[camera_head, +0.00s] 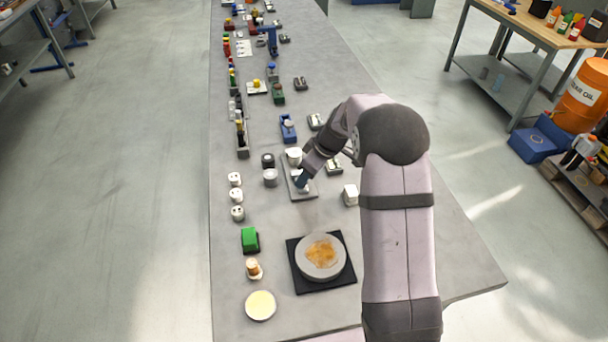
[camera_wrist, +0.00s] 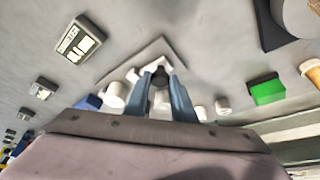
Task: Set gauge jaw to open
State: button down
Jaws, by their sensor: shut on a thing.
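The gauge appears to be the grey plate (camera_head: 291,189) in the middle of the bench, with white parts on it. A white round part (camera_head: 294,153) stands at its far end. My gripper (camera_head: 302,181) is low over the near half of this plate. In the wrist view the plate (camera_wrist: 158,48) lies beyond the blue fingers, and my gripper (camera_wrist: 163,80) is shut on a small dark part (camera_wrist: 160,78) with white pieces beside it. The fingers hide part of it, and I cannot read the jaw's position.
A white cylinder (camera_head: 270,178) and a dark one (camera_head: 268,160) stand just left of the plate. A white block (camera_head: 350,194) is to the right. A round grey dish (camera_head: 320,257) on a black mat and a green block (camera_head: 249,238) are nearer.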

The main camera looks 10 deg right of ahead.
jog(key=shift+s, duration=0.2)
jog(key=c, duration=1.5)
grip_release()
jog(key=shift+s, duration=0.1)
jog(key=shift+r, duration=0.15)
jog(key=shift+b+v, duration=1.05)
jog(key=shift+v, duration=2.5)
jog(key=s+m, duration=0.1)
jog(key=s, duration=0.3)
jog(key=s+a+f+m+g+h, duration=0.1)
jog(key=s+m, duration=0.1)
jog(key=s, duration=0.3)
jog(key=s+a+f+m+g, duration=0.1)
jog(key=s, duration=0.4)
jog(key=shift+s+m+h, duration=0.1)
jog(key=shift+m+h, duration=0.2)
jog(key=s+f+m, duration=0.1)
jog(key=s, duration=0.4)
jog(key=s+f+m+g+h, duration=0.1)
jog(key=s+m, duration=0.1)
jog(key=s, duration=0.2)
jog(key=s+f+m, duration=0.1)
jog(key=s, duration=0.4)
jog(key=shift+s+d+f+h, duration=0.2)
jog(key=shift+s+f+h, duration=0.1)
jog(key=shift+s, duration=0.1)
